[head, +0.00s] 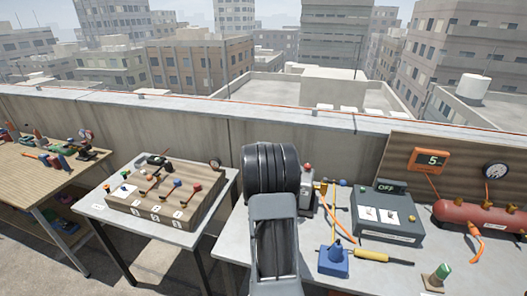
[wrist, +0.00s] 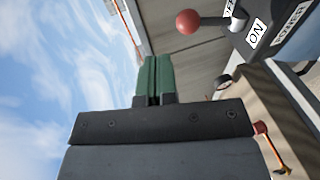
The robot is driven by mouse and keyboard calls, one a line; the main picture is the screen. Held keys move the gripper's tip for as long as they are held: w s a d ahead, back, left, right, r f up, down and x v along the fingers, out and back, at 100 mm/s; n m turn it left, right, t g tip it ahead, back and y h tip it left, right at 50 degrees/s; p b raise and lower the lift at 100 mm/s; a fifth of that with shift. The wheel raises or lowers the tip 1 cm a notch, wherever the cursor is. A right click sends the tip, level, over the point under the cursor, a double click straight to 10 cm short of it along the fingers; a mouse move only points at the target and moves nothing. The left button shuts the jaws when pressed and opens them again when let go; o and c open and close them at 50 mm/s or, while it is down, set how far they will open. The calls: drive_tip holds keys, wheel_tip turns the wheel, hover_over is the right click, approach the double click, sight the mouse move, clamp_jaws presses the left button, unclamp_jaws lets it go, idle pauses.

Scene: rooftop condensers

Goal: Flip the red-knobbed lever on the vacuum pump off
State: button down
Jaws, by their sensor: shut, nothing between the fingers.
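The vacuum pump (head: 307,192) is a grey unit on the right table, partly hidden by my arm in the head view. Its red knob (head: 307,167) shows at the top. In the wrist view the red knob (wrist: 188,21) sits on the end of a dark lever, at the upper right. A white ON label (wrist: 257,33) lies near the lever's base. My gripper (wrist: 153,62) has green fingertips pressed together with nothing between them. The tips are below and left of the knob in that picture, apart from it. In the head view my gripper is hidden behind my arm.
A grey case (head: 385,214) with an OFF display stands right of the pump. A blue block (head: 333,262) and a yellow-handled tool (head: 370,256) lie in front. A red tank (head: 480,216) is further right. A wooden box (head: 160,200) stands on the left table.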

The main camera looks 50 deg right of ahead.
drive_tip(key=s+a+r, duration=0.4)
drive_tip(key=a, duration=0.1)
drive_tip(key=shift+s+a+r+b, duration=0.15)
drive_tip(key=shift+s+a+b, duration=0.1)
drive_tip(key=shift+b, duration=0.1)
idle(0.5)
drive_tip(key=s+a+f+m+g+y, duration=0.2)
drive_tip(key=a+f+m+y, duration=0.6)
drive_tip(key=a, duration=0.5)
drive_tip(key=s+a+r+g+y, duration=0.1)
drive_tip(key=s+a, duration=0.3)
drive_tip(key=a, duration=0.4)
drive_tip(key=s+a+r+g+y, duration=0.1)
drive_tip(key=s+a+r, duration=0.1)
drive_tip(key=s+a, duration=0.3)
drive_tip(key=s+a+r+n+y, duration=0.1)
drive_tip(key=s+a, duration=0.3)
drive_tip(key=a, duration=0.8)
drive_tip(key=shift+s+r+g+y, duration=0.35)
drive_tip(key=shift+r+g+y, duration=0.05)
drive_tip(key=shift+r+y, duration=0.25)
drive_tip(key=shift+a, duration=0.1)
